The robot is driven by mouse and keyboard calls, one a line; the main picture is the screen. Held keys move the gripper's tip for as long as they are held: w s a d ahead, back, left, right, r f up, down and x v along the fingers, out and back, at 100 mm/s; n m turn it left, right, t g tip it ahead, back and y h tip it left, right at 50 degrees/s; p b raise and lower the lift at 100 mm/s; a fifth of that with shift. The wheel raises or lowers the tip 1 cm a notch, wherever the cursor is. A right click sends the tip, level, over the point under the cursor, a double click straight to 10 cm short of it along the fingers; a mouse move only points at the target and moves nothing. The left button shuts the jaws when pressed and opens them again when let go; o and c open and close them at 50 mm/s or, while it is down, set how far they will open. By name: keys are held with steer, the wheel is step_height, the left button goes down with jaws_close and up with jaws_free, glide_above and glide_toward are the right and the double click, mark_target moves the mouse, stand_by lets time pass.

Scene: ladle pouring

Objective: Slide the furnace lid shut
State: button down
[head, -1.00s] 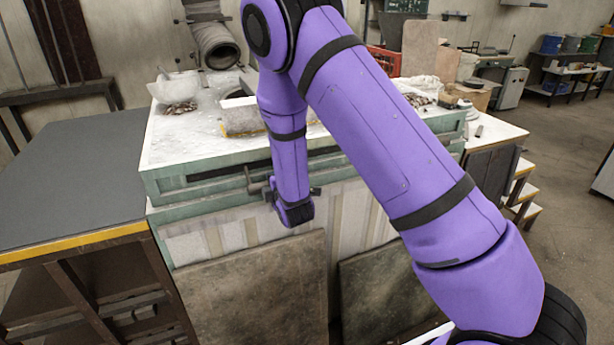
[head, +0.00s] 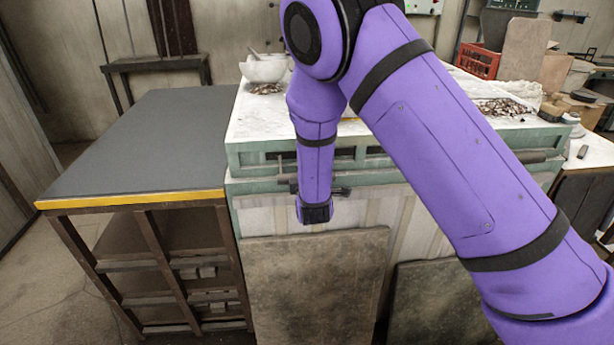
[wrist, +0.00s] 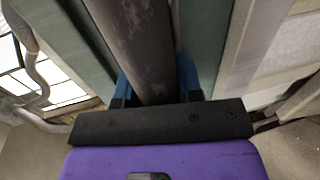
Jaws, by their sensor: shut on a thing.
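The furnace (head: 400,172) has a pale, dusty top and a green metal frame along its front. I cannot clearly tell the lid's edges from the rest of the top, as my purple arm covers the middle. In the wrist view my gripper (wrist: 155,82) is shut on a dark grey bar (wrist: 138,35), with blue fingers on both sides of it. The bar runs alongside green metal (wrist: 208,35). In the head view my wrist hangs at the furnace's front, left of its middle, and hides the fingers.
A dark table with a yellow edge (head: 135,199) adjoins the furnace on the left; its top is clear. A white bowl (head: 264,70) and rubble (head: 503,107) lie on the furnace top. Stone slabs (head: 315,285) lean against its front. A red crate (head: 478,61) stands behind.

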steer(key=c, duration=0.8)
jaws_free()
steer(key=shift+f, duration=0.1)
steer(key=s, duration=0.3)
steer(key=s+r, duration=0.1)
steer(key=s, duration=0.3)
steer(key=s+r, duration=0.1)
steer(key=s, duration=0.2)
steer(key=shift+s+d+r, duration=0.1)
steer(key=shift+s+d, duration=0.1)
steer(key=shift+s, duration=0.1)
